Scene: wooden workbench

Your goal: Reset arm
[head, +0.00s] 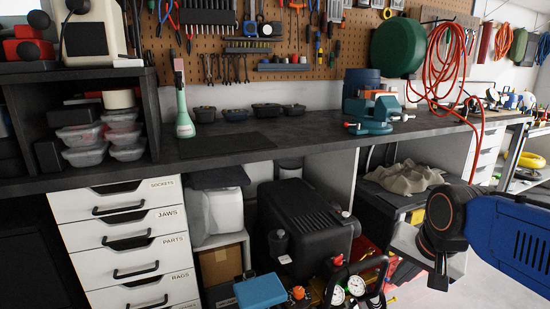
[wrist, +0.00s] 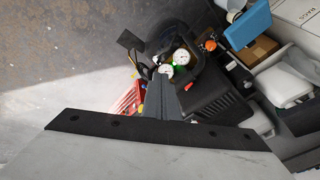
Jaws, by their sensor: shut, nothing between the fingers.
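My gripper (wrist: 163,80) shows in the wrist view as narrow grey fingers pointing away from the camera, close together with nothing between them. Behind the fingers are pressure gauges and the floor. In the head view my blue arm comes in from the right edge, in front of the bench and below its top. A black wrist joint is at its end. The gripper is hard to make out there.
The dark workbench top (head: 235,146) holds a green bottle (head: 183,115), several small bins and a teal vise (head: 372,115). Below are white drawers (head: 130,245), a black case (head: 305,225), a blue box (head: 261,291) and gauges (head: 356,286). A red hose (head: 478,150) hangs at right.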

